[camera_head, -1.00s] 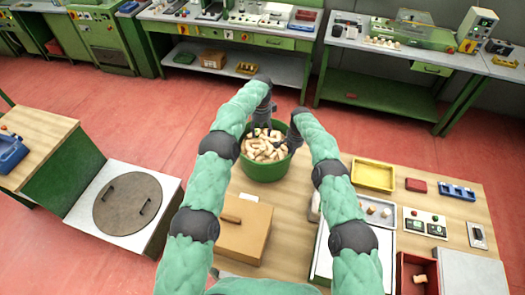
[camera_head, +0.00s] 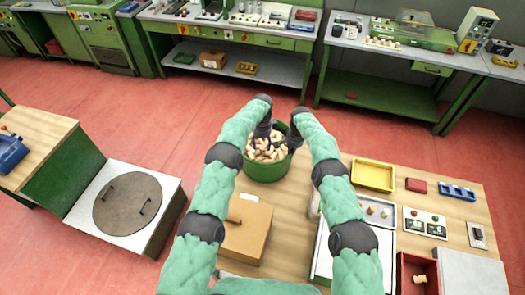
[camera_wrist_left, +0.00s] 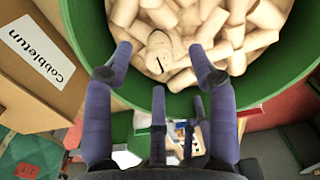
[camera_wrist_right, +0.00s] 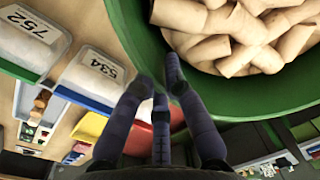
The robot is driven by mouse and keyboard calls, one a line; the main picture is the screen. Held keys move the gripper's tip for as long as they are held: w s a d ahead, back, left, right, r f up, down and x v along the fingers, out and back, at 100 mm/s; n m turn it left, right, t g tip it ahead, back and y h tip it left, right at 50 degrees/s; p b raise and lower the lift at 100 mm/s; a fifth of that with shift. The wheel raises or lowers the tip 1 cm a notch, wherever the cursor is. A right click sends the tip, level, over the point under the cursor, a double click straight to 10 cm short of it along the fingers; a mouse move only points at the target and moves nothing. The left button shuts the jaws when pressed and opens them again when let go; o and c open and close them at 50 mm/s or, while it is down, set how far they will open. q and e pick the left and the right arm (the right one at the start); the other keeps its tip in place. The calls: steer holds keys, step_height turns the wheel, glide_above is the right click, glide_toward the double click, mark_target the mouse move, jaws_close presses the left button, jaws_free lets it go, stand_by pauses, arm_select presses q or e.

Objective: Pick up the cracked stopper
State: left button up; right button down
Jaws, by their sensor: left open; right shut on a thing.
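A green tub (camera_head: 264,173) full of pale cork stoppers (camera_head: 266,149) stands at the far edge of the wooden table. In the left wrist view, one stopper (camera_wrist_left: 160,47) with a dark line like a crack lies among the others near the tub's rim. My left gripper (camera_wrist_left: 160,75) is open above it, a finger on each side, and not closed on anything. It also shows over the tub in the head view (camera_head: 263,130). My right gripper (camera_wrist_right: 158,82) is shut at the rim of the green tub (camera_wrist_right: 150,45), with the wall between its fingers.
A yellow tray (camera_head: 373,174), a red block (camera_head: 416,185), a blue rack (camera_head: 457,191) and a red bin (camera_head: 404,265) are to the right. A machine top with a round lid (camera_head: 127,203) stands at left.

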mark_target(263, 147)
arm_select(q)
steer(key=shift+f, duration=1.65)
steer(key=shift+d, duration=0.1)
steer(key=c, duration=0.8)
